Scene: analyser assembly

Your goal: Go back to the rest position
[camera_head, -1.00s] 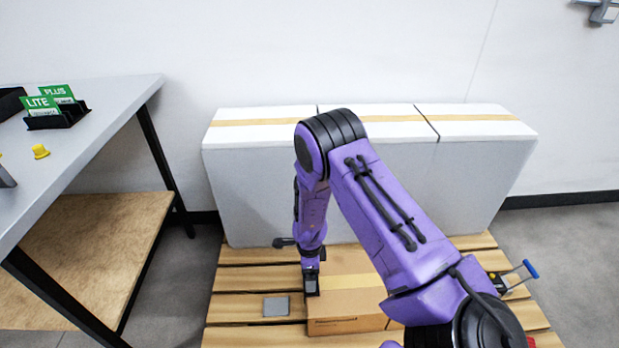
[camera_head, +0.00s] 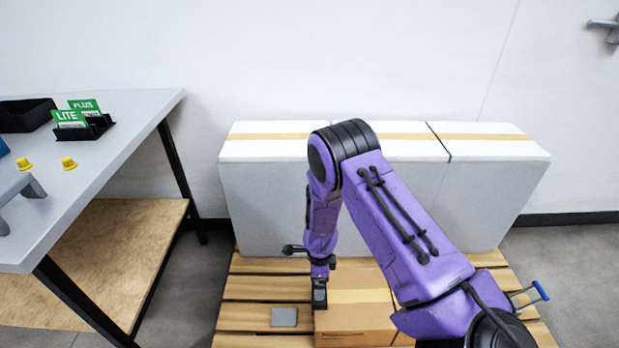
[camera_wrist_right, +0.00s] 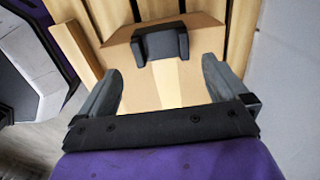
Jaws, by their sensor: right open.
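My right arm reaches down over the pallet in the head view, with its right gripper (camera_head: 320,283) low at the left end of a cardboard box (camera_head: 352,318). In the right wrist view the right gripper (camera_wrist_right: 163,80) has its two grey fingers wide apart with nothing held between them. A black bracket-like piece (camera_wrist_right: 160,42) shows beyond the fingertips, against the cardboard. Whether it touches the fingers I cannot tell, but a gap shows. My left gripper is not in view.
A wooden pallet (camera_head: 262,288) carries the box, a small grey plate (camera_head: 284,316) and large white boxes (camera_head: 262,185) behind. A grey table (camera_head: 120,120) at left holds a black bin (camera_head: 26,115), green LITE and PLUS cards (camera_head: 85,117) and yellow pieces (camera_head: 68,163). Floor between table and pallet is clear.

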